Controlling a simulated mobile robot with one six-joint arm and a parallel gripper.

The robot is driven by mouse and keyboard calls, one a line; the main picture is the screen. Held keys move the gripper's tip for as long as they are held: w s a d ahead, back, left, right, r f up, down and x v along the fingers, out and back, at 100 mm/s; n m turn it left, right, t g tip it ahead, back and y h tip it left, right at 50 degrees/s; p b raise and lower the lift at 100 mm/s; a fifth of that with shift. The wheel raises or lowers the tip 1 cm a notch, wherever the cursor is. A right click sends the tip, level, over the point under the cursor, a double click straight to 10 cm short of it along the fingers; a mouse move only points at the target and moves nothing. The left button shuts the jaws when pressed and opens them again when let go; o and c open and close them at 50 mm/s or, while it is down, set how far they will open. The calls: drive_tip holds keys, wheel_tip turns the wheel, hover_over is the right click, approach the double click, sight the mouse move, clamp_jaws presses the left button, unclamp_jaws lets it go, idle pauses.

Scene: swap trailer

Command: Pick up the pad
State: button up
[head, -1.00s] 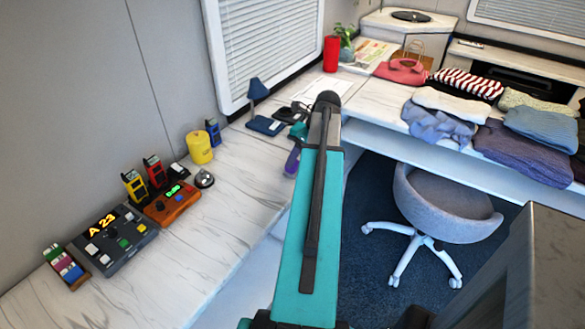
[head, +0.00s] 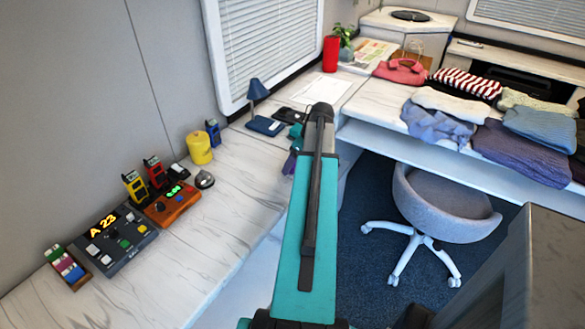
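I cannot tell for sure which one is the pad. My teal arm reaches forward over the counter. Teal parts that look like my gripper (head: 296,132) show left of the arm's far end, close to the blue block and black item, with a purple piece below. The fingers are mostly hidden behind the arm, so their opening is unclear.
A yellow cylinder (head: 199,148), radios, an orange box (head: 172,204) and a dark console (head: 115,240) line the counter's left side. White paper (head: 320,90) and a red cup (head: 331,54) are farther back. Folded clothes (head: 525,150) cover the right counter; a grey chair (head: 445,205) stands below.

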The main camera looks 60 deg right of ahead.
drive_tip(key=shift+x, duration=1.35)
drive_tip(key=c, duration=1.2)
drive_tip(key=shift+o, duration=0.2)
drive_tip(key=shift+r, duration=0.15)
drive_tip(key=shift+r+b, duration=0.3)
drive_tip(key=shift+r, duration=1.1)
drive_tip(key=shift+s+a+r, duration=0.2)
drive_tip(key=shift+s+r, duration=0.05)
drive_tip(key=s+a+b, duration=0.2)
drive_tip(key=s+a, duration=0.2)
drive_tip(key=s, duration=0.2)
drive_tip(key=s+a+r+b, duration=0.1)
drive_tip(key=s+a+b, duration=0.1)
drive_tip(key=s, duration=0.5)
drive_tip(key=shift+s+a+r, duration=0.2)
drive_tip(key=shift+a, duration=0.7)
